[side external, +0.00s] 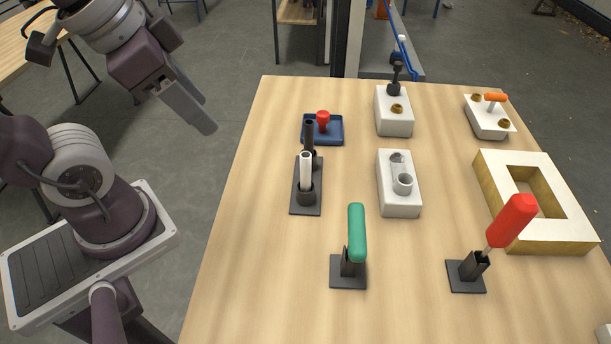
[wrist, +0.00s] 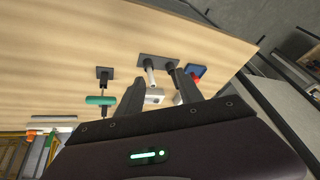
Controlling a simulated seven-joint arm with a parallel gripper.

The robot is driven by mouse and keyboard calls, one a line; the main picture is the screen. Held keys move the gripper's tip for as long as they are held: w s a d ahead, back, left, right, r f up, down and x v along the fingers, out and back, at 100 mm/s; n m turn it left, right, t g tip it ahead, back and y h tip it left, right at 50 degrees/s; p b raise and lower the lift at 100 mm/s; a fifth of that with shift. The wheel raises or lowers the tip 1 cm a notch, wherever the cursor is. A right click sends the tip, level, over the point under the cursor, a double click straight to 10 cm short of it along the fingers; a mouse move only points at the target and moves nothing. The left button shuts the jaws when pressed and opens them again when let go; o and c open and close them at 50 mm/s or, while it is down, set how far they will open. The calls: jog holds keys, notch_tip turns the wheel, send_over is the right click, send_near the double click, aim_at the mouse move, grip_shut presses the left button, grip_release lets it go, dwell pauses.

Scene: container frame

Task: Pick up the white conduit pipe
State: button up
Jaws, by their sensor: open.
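The white conduit pipe (side external: 306,167) stands upright in a black holder (side external: 306,205) on the left part of the table, with a dark pipe (side external: 309,135) close behind it. In the wrist view the white pipe (wrist: 151,75) shows at the upper middle, between and beyond the fingers. My gripper (side external: 207,124) is open and empty. It is raised in the air to the left of the table, well apart from the pipe. Its two fingers (wrist: 160,92) are spread in the wrist view.
Around the pipe stand a blue tray (side external: 337,130) with a red-topped piece, a white block (side external: 387,205) with a short cylinder, and a green-handled tool (side external: 356,232). A red-handled tool (side external: 512,220) and a hollow wooden frame (side external: 490,180) are at right. The table's left strip (side external: 250,210) is clear.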

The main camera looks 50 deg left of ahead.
jog(key=w+d+f+m+g, duration=0.2)
jog(key=w+m, duration=0.5)
jog(key=m, duration=0.3)
jog(key=m+g, duration=0.3)
jog(key=m, duration=1.1)
send_over(306, 170)
jog(key=a, duration=0.1)
jog(key=f, duration=0.7)
jog(key=shift+a+f, duration=0.2)
jog(key=shift+f, duration=0.2)
jog(key=shift+w+d+f, duration=0.1)
jog(key=shift+w+f, duration=0.05)
jog(key=shift+f, duration=0.2)
jog(key=f, duration=0.6)
jog(key=shift+w+d+f, duration=0.1)
jog(key=shift+d+f, duration=0.15)
jog(key=shift+f, duration=0.1)
jog(key=shift+c, duration=0.4)
grip_shut()
